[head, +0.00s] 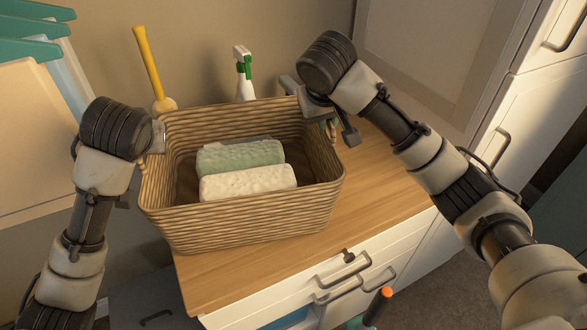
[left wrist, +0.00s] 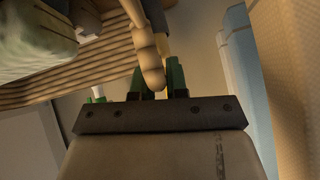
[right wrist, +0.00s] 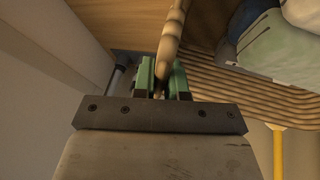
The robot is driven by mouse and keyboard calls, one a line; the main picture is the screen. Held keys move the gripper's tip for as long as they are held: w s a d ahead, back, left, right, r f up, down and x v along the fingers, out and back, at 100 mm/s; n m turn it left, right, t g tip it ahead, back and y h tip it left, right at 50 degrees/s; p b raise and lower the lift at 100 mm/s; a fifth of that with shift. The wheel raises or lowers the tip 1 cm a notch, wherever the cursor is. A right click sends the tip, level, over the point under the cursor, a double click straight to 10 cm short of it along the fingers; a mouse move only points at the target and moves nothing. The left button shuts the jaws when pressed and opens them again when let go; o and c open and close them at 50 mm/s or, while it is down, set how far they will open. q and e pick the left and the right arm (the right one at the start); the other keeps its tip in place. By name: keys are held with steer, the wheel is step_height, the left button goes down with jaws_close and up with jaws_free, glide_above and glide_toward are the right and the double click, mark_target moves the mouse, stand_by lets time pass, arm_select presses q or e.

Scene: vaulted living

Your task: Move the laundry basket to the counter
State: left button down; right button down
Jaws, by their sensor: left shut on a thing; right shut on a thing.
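The woven laundry basket (head: 245,220) is upright in the head view, with a green folded towel and a white one inside. It is over the wooden counter top (head: 375,200), its left end reaching about the counter's left edge; I cannot tell whether its base touches the wood. My left gripper (head: 157,138) is shut on the basket's left rim; the left wrist view shows the basket's handle (left wrist: 150,65) between its green fingers. My right gripper (head: 328,125) is shut on the right rim; the right wrist view shows the handle (right wrist: 170,45) between its fingers.
A yellow-handled brush (head: 148,60) and a white and green spray bottle (head: 243,75) stand behind the basket. White drawers with dark handles (head: 343,270) are below the counter. Bare wood shows at the basket's right and front.

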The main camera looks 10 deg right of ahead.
arm_select(q)
steer(key=shift+a+f+b, duration=0.3)
steer(key=shift+f+b, duration=0.15)
steer(key=shift+f, duration=0.15)
arm_select(e)
steer(key=shift+d+f, duration=0.3)
steer(key=shift+f, duration=0.2)
arm_select(q)
steer(key=c, duration=1.3)
jaws_free()
arm_select(e)
steer(key=c, duration=1.3)
jaws_free()
arm_select(q)
steer(key=shift+o, duration=0.9)
steer(key=shift+s+d, duration=0.1)
steer(key=shift+d, duration=0.1)
arm_select(e)
steer(key=shift+o, duration=0.7)
steer(key=shift+s+a, duration=0.1)
steer(key=shift+a, duration=0.1)
